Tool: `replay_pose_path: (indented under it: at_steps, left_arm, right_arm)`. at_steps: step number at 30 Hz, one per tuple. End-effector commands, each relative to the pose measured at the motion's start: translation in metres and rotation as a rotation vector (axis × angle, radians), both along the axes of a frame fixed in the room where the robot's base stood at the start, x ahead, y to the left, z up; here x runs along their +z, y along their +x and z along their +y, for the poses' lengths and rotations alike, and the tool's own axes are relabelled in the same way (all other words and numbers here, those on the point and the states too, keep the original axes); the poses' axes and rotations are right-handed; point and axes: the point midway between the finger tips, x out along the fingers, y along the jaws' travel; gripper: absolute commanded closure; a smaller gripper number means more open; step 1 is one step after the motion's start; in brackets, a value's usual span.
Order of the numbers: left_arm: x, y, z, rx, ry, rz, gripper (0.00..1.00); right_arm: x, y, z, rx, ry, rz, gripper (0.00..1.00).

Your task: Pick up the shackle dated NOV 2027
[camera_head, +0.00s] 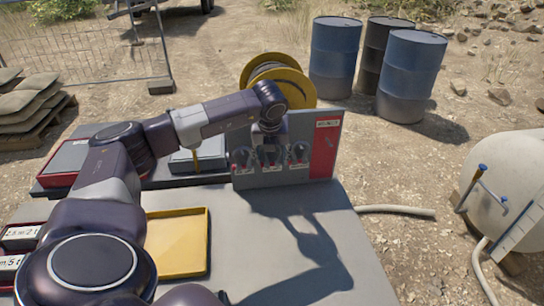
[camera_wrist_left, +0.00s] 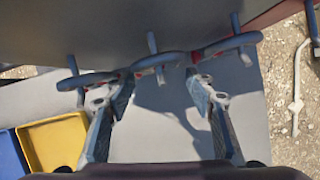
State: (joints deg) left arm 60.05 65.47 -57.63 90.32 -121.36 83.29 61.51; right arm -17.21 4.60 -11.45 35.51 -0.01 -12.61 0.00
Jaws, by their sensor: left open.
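Three dark shackles hang in a row on pegs of an upright grey board (camera_head: 318,135) with a red panel at its right: a left shackle (camera_head: 241,158), a middle shackle (camera_head: 269,158) and a right shackle (camera_head: 300,153). Small red and white tags show on them, but the dates are too small to read. My left gripper (camera_wrist_left: 160,90) is open and empty in the left wrist view. Its fingers point toward the middle shackle (camera_wrist_left: 154,62), with the left shackle (camera_wrist_left: 90,80) and right shackle (camera_wrist_left: 228,43) to either side. My right gripper is out of view.
A yellow tray (camera_head: 204,240) lies empty on the grey table (camera_head: 330,230). A grey case (camera_head: 205,155) and a yellow reel (camera_head: 295,85) stand near the board. Blue drums (camera_head: 412,75) and a white tank (camera_head: 510,175) are beyond the table. The table front of the board is clear.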

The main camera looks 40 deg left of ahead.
Motion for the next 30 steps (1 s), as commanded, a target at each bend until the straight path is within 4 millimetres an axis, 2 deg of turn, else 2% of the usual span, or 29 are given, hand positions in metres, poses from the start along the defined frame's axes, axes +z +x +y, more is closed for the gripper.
replay_pose_path:
  at_steps: [4,10,18,27,30]
  left_arm:
    - [-0.013,0.008,0.009,0.002,0.001,0.003,0.5]
    - [-0.036,0.016,0.015,0.0,0.0,0.001,0.5]
    - [-0.041,0.018,0.016,-0.001,0.001,-0.001,0.5]
    - [-0.04,0.018,0.017,0.0,0.001,0.0,0.82]
    - [-0.039,0.018,0.017,0.0,0.001,-0.002,0.84]
  right_arm:
    - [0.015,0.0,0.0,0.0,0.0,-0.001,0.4]
    - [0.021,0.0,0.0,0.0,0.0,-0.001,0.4]
    - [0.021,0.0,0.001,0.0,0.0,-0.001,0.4]
    - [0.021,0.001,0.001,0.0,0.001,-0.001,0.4]
    - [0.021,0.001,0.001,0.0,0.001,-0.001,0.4]
